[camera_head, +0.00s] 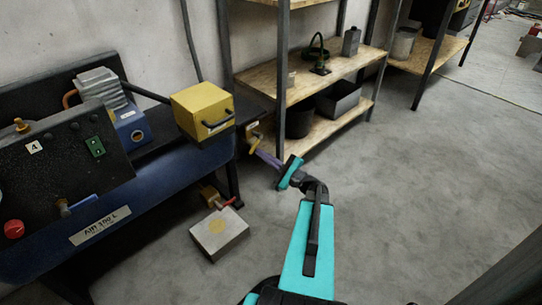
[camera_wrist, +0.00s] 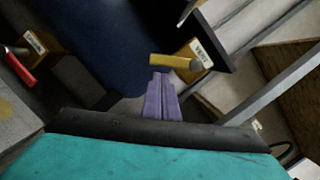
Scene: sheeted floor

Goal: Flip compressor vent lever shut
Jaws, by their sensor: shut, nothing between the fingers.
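The vent lever (camera_wrist: 172,61) is a short yellow handle on a brass block with a white label reading VENT (camera_wrist: 199,49), at the end of the dark blue compressor (camera_head: 150,180). In the wrist view the lever lies nearly level, pointing left from the block. In the head view the lever (camera_head: 254,143) is small, just beyond my fingertips. My gripper (camera_wrist: 160,76) has purple fingers shut together with nothing between them. Their tips are just below the lever's free end in the wrist view; I cannot tell whether they touch. My gripper (camera_head: 260,153) also shows in the head view.
A red lever (camera_wrist: 18,66) on another labelled brass block is at the wrist view's left. Below it a grey box (camera_head: 220,235) stands on the floor. A yellow box (camera_head: 202,110) sits above the compressor's end. Wooden shelving (camera_head: 335,72) stands behind; floor to the right is clear.

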